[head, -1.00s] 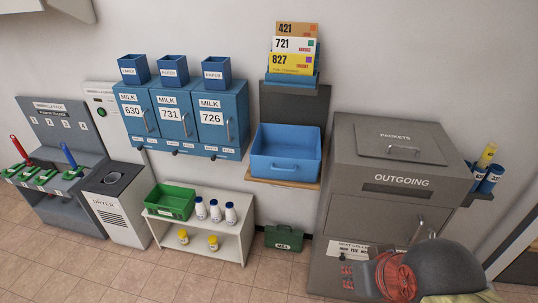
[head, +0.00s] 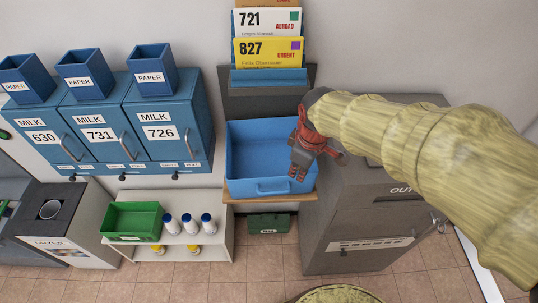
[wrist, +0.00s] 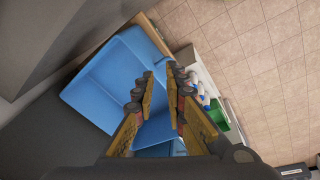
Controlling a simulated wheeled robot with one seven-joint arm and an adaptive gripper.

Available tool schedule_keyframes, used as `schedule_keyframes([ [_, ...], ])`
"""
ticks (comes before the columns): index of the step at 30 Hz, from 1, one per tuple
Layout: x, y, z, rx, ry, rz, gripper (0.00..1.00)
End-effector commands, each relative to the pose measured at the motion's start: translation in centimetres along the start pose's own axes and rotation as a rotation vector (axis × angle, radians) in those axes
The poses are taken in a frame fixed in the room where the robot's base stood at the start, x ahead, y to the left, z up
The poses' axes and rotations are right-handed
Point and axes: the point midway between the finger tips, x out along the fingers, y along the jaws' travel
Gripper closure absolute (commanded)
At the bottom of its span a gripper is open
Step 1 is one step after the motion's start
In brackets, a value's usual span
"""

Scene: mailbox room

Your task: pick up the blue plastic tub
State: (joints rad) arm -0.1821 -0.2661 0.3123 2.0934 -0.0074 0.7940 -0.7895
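The blue plastic tub (head: 262,150) sits on a small wooden shelf (head: 230,199) against the wall, and it looks empty. My gripper (head: 298,172) is over the tub's right side in the head view, fingers pointing down. In the wrist view my gripper (wrist: 163,82) has its two fingers apart with nothing held between them. The tub (wrist: 110,75) lies beyond and to the left of the fingers there. Whether a finger touches the tub's wall, I cannot tell. My arm hides part of the area right of the tub.
The grey outgoing box (head: 350,225) stands close right of the tub. Blue milk lockers (head: 150,125) are on the left. A card rack (head: 268,78) hangs above. Below are a white shelf (head: 215,215) with a green crate (head: 132,221) and bottles, and a green box (head: 268,224).

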Motion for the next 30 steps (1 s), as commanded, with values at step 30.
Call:
schedule_keyframes([
  [30,15.8,-1.8,-6.2,-0.622,-0.082,-0.163,0.87],
])
